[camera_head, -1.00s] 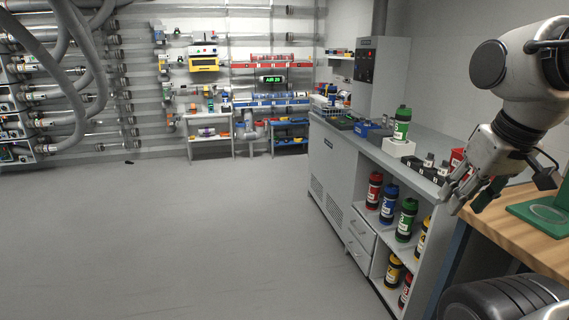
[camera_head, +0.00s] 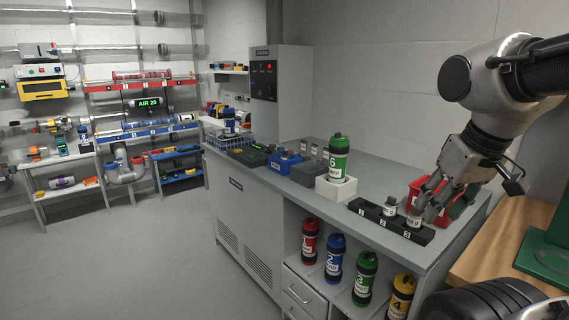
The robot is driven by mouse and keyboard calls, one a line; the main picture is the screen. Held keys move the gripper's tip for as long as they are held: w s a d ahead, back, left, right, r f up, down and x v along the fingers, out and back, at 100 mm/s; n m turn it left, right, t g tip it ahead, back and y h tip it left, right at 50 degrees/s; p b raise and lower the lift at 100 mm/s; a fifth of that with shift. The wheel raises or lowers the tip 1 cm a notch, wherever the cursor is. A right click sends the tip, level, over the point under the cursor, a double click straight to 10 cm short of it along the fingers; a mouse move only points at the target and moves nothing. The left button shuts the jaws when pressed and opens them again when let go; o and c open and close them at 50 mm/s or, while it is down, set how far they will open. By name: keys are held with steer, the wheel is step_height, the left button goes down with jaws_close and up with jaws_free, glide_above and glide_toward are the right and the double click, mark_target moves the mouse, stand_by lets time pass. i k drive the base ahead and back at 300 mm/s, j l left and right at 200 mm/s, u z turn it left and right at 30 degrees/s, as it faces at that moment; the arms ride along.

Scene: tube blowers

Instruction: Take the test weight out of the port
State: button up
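A low black block (camera_head: 366,208) with sockets numbered 1, 2 and 3 lies on the grey counter. Two small grey cylinders with pale labels stand in it, one in the middle socket (camera_head: 390,207) and one at the right end (camera_head: 414,219). I cannot tell whether either is the test weight, and no port is clearly recognisable. My gripper (camera_head: 440,205) hangs fingers-down over the block's right end, close to the right cylinder. Its fingers look spread, with nothing clearly held. Contact with the cylinder cannot be judged.
A red bin (camera_head: 422,186) stands right behind my gripper. A green bottle (camera_head: 338,158) stands in a white holder (camera_head: 336,188) left of the block. Bottles fill the shelf below (camera_head: 335,258). A wooden bench (camera_head: 506,242) is at right. Floor at left is clear.

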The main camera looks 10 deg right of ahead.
mark_target(284, 155)
steer(key=i+j+z, duration=0.1)
steer(key=i+j, duration=0.2)
steer(key=i+j+z, duration=0.1)
steer(key=i+j, duration=0.2)
steer(key=i+j+z, duration=0.15)
steer(key=i+j, duration=0.15)
steer(key=j, duration=0.15)
steer(key=i+j+z, duration=0.1)
steer(key=i+j, duration=0.15)
steer(key=j, duration=0.15)
steer(key=i+j+z, duration=0.1)
steer(key=i+j, duration=0.15)
steer(key=j, duration=0.2)
steer(key=i+j+z, duration=0.1)
steer(key=i+j, duration=0.15)
steer(key=j, duration=0.2)
steer(key=i+j+z, duration=0.1)
steer(key=i+j, duration=0.15)
steer(key=j, duration=0.2)
steer(key=i+j+z, duration=0.15)
steer(key=j, duration=0.35)
